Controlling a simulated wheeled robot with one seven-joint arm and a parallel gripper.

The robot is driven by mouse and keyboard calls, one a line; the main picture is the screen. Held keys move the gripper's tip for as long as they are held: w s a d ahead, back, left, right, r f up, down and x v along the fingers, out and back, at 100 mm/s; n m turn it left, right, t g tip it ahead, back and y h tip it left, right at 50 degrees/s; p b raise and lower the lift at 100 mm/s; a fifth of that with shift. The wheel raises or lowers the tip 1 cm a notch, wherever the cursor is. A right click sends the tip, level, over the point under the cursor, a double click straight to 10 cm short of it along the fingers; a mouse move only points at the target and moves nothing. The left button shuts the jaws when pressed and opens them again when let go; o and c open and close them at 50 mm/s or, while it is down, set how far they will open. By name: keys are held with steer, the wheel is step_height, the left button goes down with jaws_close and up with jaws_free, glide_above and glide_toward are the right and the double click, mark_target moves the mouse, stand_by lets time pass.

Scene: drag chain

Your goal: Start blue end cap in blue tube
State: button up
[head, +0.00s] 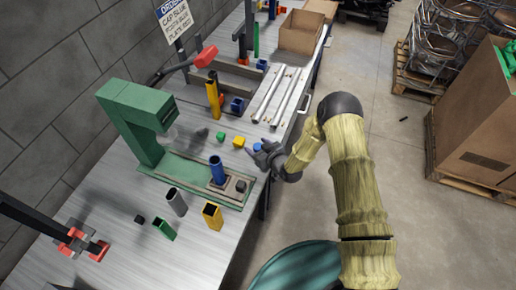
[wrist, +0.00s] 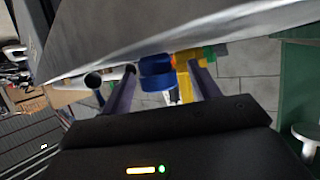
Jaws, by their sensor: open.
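The blue tube (head: 217,172) stands upright on the green press base, below the press head. The small blue end cap (head: 257,147) is near the table's right edge, mostly hidden by my gripper (head: 263,154) in the head view. In the wrist view a round blue piece, which looks like the blue end cap (wrist: 155,74), lies between the two fingers of my gripper (wrist: 161,76). My gripper is open, with the fingers apart on either side of it. I cannot tell whether either finger touches it.
Yellow (head: 238,142) and green (head: 221,136) caps lie left of my gripper. A green press (head: 140,115) rises over the base. Grey (head: 176,201), yellow (head: 212,216) and green (head: 164,229) tubes stand at the front. Metal rails (head: 276,95) and a cardboard box (head: 300,32) are farther back.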

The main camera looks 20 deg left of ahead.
mark_target(259, 146)
steer(key=c, duration=1)
steer(key=shift+c, duration=0.2)
step_height(259, 146, up, 10)
steer(key=shift+b, duration=1.1)
steer(key=shift+d, duration=0.15)
steer(key=d+f+m+t+h, duration=0.2)
steer(key=d+m+h, duration=0.3)
steer(key=d, duration=1.1)
steer(key=s+d+f+m+t+h, duration=0.1)
steer(key=d+m+h, duration=0.4)
steer(key=d, duration=1.2)
steer(key=shift+s+d+f+t+h, duration=0.3)
steer(key=shift+f+t, duration=0.3)
steer(key=shift+t, duration=0.6)
